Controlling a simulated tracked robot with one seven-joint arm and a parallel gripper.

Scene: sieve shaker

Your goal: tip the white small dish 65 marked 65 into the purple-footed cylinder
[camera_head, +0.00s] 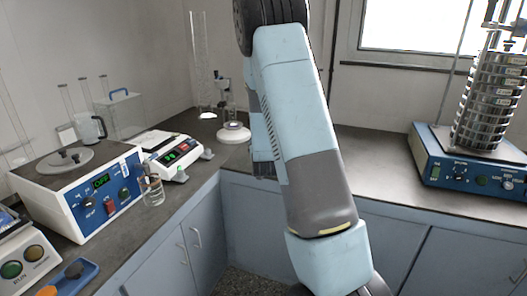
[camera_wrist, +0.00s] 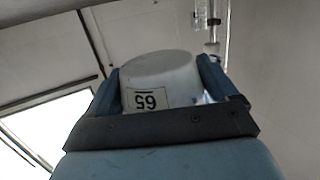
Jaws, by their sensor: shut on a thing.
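The white small dish (camera_wrist: 160,72) marked 65 fills the middle of the wrist view, its label upside down in the picture. My gripper (camera_wrist: 165,85) is shut on it, with a blue finger on each side. The dish's contents cannot be seen. In the head view my arm hides the gripper. I cannot make out a purple foot on any cylinder; a tall clear cylinder (camera_head: 199,60) stands at the back corner, its base unclear.
A stand with glassware (camera_head: 222,95) is on the corner bench. The right bench between is clear.

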